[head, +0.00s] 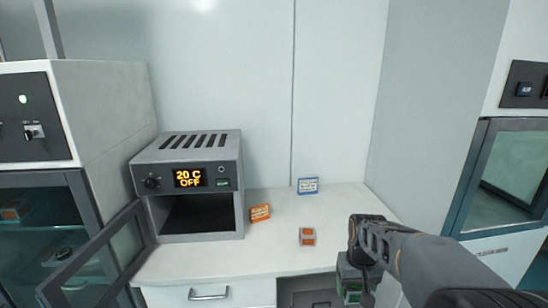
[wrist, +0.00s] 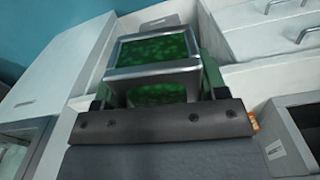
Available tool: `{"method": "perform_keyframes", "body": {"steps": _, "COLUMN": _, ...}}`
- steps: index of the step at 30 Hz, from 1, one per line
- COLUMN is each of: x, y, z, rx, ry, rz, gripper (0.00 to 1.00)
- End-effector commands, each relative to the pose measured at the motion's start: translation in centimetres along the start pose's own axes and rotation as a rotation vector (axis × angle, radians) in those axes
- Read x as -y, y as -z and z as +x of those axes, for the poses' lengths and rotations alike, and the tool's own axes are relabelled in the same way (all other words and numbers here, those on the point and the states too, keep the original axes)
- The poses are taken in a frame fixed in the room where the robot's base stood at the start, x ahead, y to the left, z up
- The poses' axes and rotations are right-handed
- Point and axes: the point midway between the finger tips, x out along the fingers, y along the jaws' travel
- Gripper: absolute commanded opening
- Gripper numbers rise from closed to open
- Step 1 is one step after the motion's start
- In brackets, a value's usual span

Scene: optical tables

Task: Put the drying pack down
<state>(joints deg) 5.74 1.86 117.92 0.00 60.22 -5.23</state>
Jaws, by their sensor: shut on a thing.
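The drying pack, a small grey-framed box with green beads behind its windows, is between the fingers of my gripper (wrist: 158,88). The green pack (wrist: 152,50) fills the upper middle of the wrist view. In the head view the pack (head: 352,293) hangs below my dark gripper (head: 352,272), low and right of centre, partly covered by it. My gripper is shut on the pack and appears to hold it by its sides, in front of the white counter (head: 215,262). Whether the pack touches anything below cannot be told.
A similar orange pack (head: 307,236) sits on the counter. Glass-fronted cabinets stand at both sides.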

Motion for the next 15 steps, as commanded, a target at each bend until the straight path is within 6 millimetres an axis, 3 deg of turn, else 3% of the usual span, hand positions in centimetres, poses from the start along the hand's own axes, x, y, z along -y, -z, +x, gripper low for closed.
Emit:
{"method": "perform_keyframes", "body": {"steps": 5, "x": 0.5, "y": 3.9, "z": 3.0, "rx": 0.007, "ry": 0.000, "rz": 0.021, "gripper": 0.39}}
{"method": "perform_keyframes", "body": {"steps": 9, "x": 1.3, "y": 6.8, "z": 7.2, "rx": 0.010, "ry": 0.000, "rz": 0.030, "gripper": 0.39}}
{"method": "perform_keyframes", "body": {"steps": 15, "x": 2.5, "y": 8.2, "z": 13.5, "rx": 0.007, "ry": 0.000, "rz": 0.014, "gripper": 0.39}}
